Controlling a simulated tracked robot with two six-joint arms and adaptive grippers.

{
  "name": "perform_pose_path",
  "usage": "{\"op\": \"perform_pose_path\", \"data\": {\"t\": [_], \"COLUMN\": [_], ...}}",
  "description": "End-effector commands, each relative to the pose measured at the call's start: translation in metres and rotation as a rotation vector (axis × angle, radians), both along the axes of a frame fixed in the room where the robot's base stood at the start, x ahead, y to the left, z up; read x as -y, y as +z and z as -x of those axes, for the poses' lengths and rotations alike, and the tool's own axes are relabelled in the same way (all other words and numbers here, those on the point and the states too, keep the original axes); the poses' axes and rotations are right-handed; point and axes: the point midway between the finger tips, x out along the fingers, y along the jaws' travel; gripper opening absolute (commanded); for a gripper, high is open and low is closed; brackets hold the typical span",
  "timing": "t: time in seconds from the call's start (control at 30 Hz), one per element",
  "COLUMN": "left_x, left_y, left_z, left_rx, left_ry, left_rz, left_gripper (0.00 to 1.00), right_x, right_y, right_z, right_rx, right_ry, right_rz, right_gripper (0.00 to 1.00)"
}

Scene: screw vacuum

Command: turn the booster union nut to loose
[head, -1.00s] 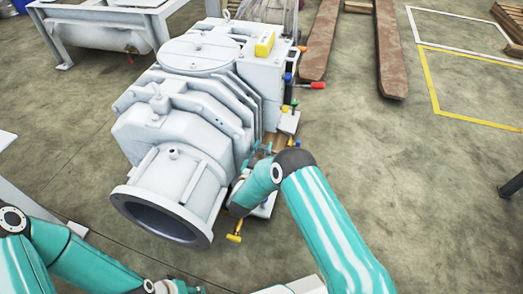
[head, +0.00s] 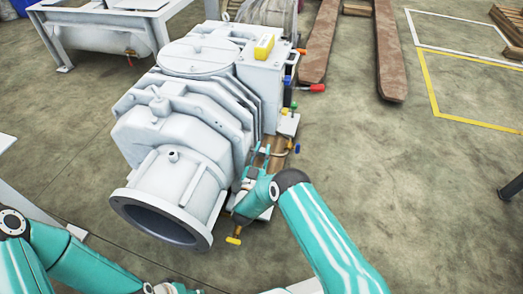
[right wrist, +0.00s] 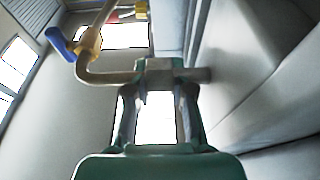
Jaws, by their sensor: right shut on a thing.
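The booster union nut (right wrist: 158,72) is a grey metal fitting on a bent pipe (right wrist: 103,77) in the right wrist view. The pipe meets the pale machine body on the right. My right gripper (right wrist: 158,88) has its two fingers on either side of the nut, shut on it. In the head view my right gripper (head: 259,160) is at the right side of the white booster (head: 180,130), by its low piping, and the nut is too small to make out there. Of my left arm only links show at lower left; its gripper is not in view.
A blue-handled valve (right wrist: 60,43) with a yellow body sits on the pipe just left of the nut. A red handle (head: 312,87) sticks out farther back. A yellow handle (head: 233,240) is low in front.

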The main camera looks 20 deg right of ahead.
Motion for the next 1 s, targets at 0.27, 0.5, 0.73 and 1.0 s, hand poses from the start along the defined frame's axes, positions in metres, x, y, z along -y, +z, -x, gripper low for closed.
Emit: {"op": "perform_pose_path", "data": {"t": [0.27,0.5,0.73,1.0], "left_x": [0.0,0.0,0.0,0.0], "left_y": [0.0,-0.0001,0.0,0.0006], "left_z": [0.0,0.0,-0.0001,-0.0001], "left_rx": [0.0,0.0,0.0,0.0], "left_ry": [0.0,0.0,0.0,0.0], "left_rz": [0.0,0.0,0.0,0.0], "left_gripper": [0.4,0.4,0.4,0.4], "right_x": [-0.0036,-0.0044,-0.0039,-0.0027], "right_y": [-0.0014,-0.0017,-0.0016,0.0049], "right_z": [0.0006,0.0007,0.0008,0.0001], "right_rx": [0.119,0.119,0.118,0.122], "right_ry": [0.008,0.01,0.008,0.005], "right_rz": [0.08,0.082,0.082,0.082], "right_gripper": [0.0,0.0,0.33,0.33]}}
